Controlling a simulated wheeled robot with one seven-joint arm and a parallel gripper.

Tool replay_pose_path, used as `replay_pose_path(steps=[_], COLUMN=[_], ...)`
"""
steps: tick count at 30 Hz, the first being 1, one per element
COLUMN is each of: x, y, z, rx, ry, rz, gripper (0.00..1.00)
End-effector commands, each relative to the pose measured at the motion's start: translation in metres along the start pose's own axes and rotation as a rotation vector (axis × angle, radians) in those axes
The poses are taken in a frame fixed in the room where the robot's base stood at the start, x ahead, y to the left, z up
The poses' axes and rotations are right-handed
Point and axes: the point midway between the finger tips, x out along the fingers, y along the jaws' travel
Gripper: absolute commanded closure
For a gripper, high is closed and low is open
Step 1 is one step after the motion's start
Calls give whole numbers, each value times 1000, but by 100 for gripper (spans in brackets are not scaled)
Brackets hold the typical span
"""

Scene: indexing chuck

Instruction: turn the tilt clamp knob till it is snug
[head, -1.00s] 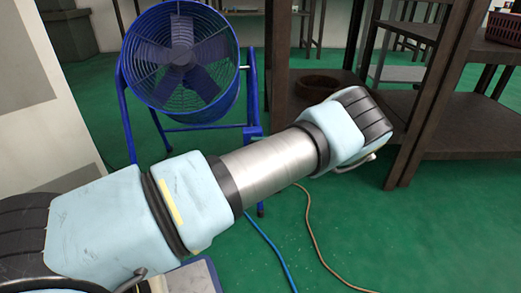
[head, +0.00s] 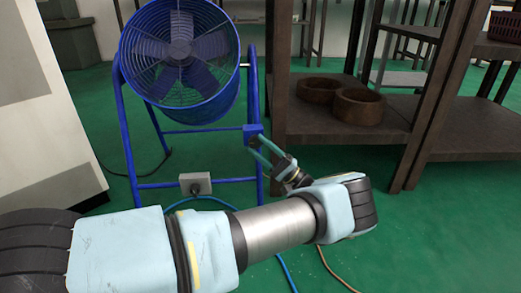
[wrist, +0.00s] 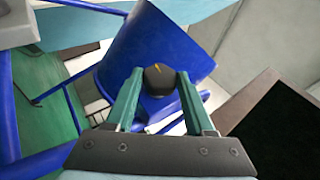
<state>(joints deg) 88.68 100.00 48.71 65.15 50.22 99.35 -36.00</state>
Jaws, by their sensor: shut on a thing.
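The blue drum fan (head: 180,60) stands in a blue tube frame (head: 128,140), its grille facing me. In the head view my gripper (head: 254,146) is at the right side of that frame, by a blue bracket; the knob itself cannot be made out there. In the wrist view the dark round clamp knob (wrist: 160,79), with a small yellow mark on top, sits between the tips of my gripper (wrist: 158,84). The two green fingers are shut on it from both sides.
A brown shelf unit (head: 350,125) with two brown round bowls stands close on the right. A grey box (head: 195,183) is on the frame's lower bar. A blue hose (head: 287,270) and a brown cable (head: 335,272) lie on the green floor.

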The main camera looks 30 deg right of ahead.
Motion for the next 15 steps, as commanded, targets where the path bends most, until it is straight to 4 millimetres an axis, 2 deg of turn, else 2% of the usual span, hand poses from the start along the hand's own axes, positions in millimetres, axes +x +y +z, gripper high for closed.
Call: replay_pose_path(steps=[15], x=[1], y=[0], z=[-1], rx=[17], ry=[7], rz=[-44], gripper=[100])
